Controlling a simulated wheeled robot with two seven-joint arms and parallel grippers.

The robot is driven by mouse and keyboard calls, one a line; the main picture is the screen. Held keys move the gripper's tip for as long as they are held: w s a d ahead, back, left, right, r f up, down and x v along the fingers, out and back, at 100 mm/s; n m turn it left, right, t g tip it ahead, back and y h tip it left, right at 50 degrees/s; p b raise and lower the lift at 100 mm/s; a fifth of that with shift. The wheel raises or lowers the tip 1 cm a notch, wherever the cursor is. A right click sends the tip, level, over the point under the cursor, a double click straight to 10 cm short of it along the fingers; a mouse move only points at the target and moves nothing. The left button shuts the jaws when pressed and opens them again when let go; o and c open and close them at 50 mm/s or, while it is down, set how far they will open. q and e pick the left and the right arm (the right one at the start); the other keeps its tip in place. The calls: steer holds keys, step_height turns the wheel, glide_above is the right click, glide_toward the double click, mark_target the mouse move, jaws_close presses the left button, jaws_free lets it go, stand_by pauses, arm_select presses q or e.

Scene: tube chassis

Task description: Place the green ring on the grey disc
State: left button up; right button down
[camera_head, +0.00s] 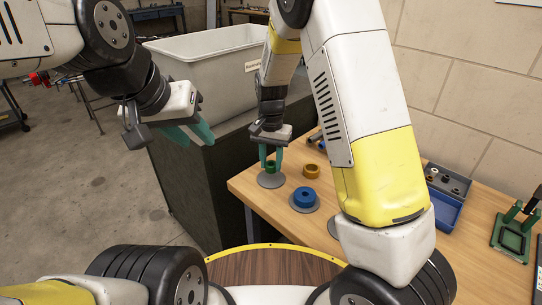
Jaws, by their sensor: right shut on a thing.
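The green ring (270,167) is between the teal fingertips of my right gripper (271,158), which points down and is shut on it. A flat grey disc (269,182) lies on the wooden table directly below the ring. The ring appears over the disc, but I cannot tell whether it touches it. The fingers partly cover the ring. My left gripper (197,138) is open and empty, away from the table at the left, in front of the dark box side.
A blue ring (305,196) sits on another grey disc, with an orange ring (312,171) behind it. Another disc (332,228) is partly hidden by my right arm. A blue tray (443,208) and green stand (511,238) are at right. A white bin (205,62) stands behind.

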mark_target(271, 178)
steer(key=shift+w, duration=0.4)
steer(key=shift+f, duration=1.75)
steer(key=shift+f, duration=0.15)
steer(key=c, duration=1)
jaws_free()
step_height(271, 178, up, 12)
steer(key=s+d+r+n+t+y, duration=0.2)
steer(key=s+d+r+t+y, duration=0.1)
steer(key=s+d+r, duration=0.8)
steer(key=s+d+r+n+t, duration=0.1)
steer(key=s+r, duration=0.1)
steer(key=s, duration=0.3)
steer(key=s+d+r+n+t, duration=0.1)
steer(key=s+d+r+t, duration=0.1)
steer(key=s, duration=0.4)
steer(key=shift+s+h, duration=0.25)
steer(key=shift+h, duration=0.15)
